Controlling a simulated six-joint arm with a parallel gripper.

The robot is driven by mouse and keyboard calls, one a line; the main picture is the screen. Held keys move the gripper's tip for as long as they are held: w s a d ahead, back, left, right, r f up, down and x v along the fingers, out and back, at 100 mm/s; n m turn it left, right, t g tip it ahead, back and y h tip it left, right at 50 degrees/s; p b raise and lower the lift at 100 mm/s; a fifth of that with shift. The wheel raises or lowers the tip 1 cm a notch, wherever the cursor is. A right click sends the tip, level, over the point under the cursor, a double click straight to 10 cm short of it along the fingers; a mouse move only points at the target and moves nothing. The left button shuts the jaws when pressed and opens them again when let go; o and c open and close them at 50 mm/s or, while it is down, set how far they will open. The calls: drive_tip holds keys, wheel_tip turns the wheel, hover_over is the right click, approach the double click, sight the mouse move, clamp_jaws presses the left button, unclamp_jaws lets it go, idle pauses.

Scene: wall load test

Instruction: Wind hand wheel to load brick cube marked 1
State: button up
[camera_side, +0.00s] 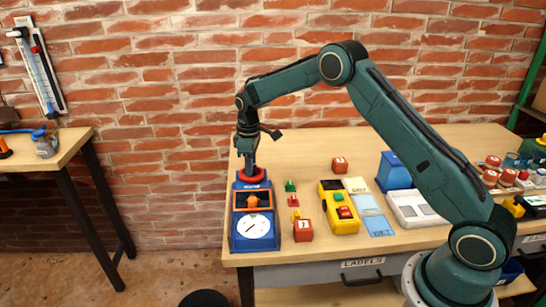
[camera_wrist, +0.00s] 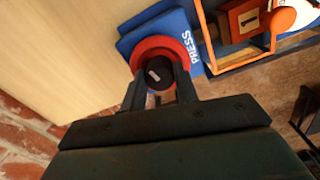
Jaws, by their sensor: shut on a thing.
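The blue press (camera_side: 237,232) stands at the left end of the bench, with a white dial (camera_side: 253,226) on its front part. Its red hand wheel (camera_side: 243,179) is at the back end and also shows in the wrist view (camera_wrist: 140,50). My gripper (camera_side: 249,170) points down onto the wheel. In the wrist view its fingers (camera_wrist: 160,84) are shut on the wheel's dark hub, one on each side. The brick cube marked 1 (camera_wrist: 241,22) sits inside the press's orange frame (camera_wrist: 222,66). An orange ball-ended part (camera_wrist: 283,18) stands beside it.
Small green, red and yellow pieces (camera_side: 291,186) and a yellow control box (camera_side: 331,192) are nearby. The brick wall is close behind the bench.

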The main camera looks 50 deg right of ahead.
drive_tip(key=m, duration=1.2)
drive_tip(key=shift+m, duration=0.3)
idle(0.3)
drive_tip(key=o, duration=1)
drive_tip(key=shift+r, duration=0.1)
drive_tip(key=shift+a+r, duration=0.1)
drive_tip(key=shift+r, duration=6.7)
